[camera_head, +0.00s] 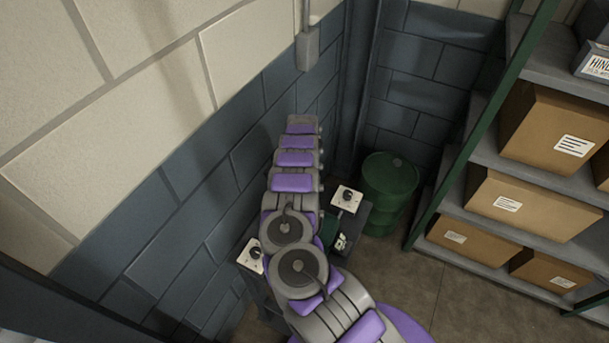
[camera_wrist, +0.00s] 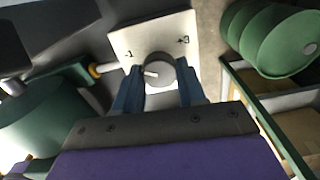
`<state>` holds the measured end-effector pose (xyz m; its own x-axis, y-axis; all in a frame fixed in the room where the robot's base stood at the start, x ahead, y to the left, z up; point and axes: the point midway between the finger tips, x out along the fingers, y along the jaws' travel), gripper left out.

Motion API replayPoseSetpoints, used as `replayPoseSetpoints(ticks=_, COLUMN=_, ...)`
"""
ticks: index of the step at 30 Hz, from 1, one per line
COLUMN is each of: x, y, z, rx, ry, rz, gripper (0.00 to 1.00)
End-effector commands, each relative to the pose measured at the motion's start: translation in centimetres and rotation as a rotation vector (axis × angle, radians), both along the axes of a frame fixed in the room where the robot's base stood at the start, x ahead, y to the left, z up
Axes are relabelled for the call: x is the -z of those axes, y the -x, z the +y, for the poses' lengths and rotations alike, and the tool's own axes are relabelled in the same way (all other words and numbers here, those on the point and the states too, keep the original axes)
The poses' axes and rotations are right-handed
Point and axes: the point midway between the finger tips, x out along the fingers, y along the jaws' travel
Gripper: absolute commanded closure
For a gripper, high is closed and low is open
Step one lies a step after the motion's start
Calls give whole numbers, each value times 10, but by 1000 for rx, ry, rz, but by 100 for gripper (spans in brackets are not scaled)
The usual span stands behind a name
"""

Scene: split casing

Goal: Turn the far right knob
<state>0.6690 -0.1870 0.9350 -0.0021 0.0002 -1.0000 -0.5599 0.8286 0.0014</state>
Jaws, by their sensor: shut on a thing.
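In the wrist view, my gripper (camera_wrist: 158,88) has its two blue fingers on either side of a round grey knob (camera_wrist: 160,68) and is shut on it. The knob sits on a pale square plate (camera_wrist: 126,38) with small dark marks, and a light pointer shows on its left side. In the head view, one dark knob (camera_head: 347,196) on a white plate is at right, and another (camera_head: 255,254) is at left. My arm covers the middle there and my gripper is hidden. I cannot tell which head-view knob, if any of these, is the held one.
A green drum (camera_head: 390,185) stands in the corner, with shelves of cardboard boxes (camera_head: 530,206) to its right. A block wall (camera_head: 190,175) runs close along the left. In the wrist view, a large green cylinder (camera_wrist: 45,125) lies left of my gripper. Bare floor (camera_head: 400,285) shows at lower right.

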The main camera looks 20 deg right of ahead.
Motion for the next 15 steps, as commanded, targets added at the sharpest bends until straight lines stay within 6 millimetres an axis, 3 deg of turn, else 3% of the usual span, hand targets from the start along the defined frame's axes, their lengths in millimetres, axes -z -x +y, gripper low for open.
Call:
replayPoseSetpoints(ticks=7, x=-3, y=-4, z=1, rx=-1, ry=1, rz=-13, gripper=91)
replayPoseSetpoints(ticks=8, x=-3, y=-4, z=1, rx=-1, ry=1, rz=-13, gripper=58)
replayPoseSetpoints(ticks=15, x=-2, y=-2, z=0, rx=-1, ry=1, rz=-8, gripper=35)
